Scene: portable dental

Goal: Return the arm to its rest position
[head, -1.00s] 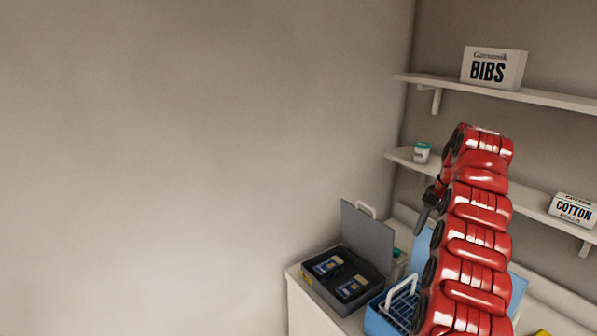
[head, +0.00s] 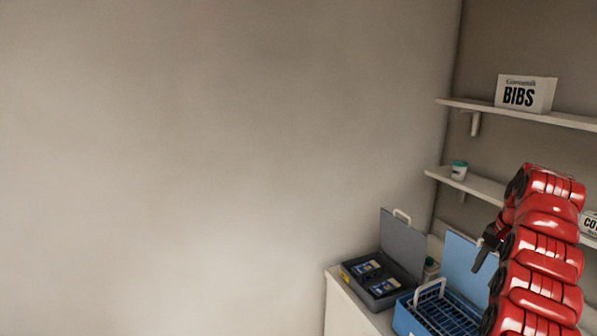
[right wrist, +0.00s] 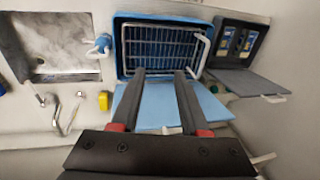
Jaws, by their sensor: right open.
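My right arm is red and rises at the right of the head view. Its dark gripper (head: 483,256) hangs from the arm near the blue case's lid. In the right wrist view the right gripper (right wrist: 161,75) shows two separate dark fingers with nothing between them. The fingers lie over the blue case (right wrist: 118,62) with its wire rack and light blue lid, and do not visibly hold anything. My left gripper is in neither view.
An open dark case (head: 352,279) with blue-labelled packs stands on the white counter (head: 345,306) beside the blue case (head: 402,318). A metal sink (right wrist: 62,45) shows in the wrist view.

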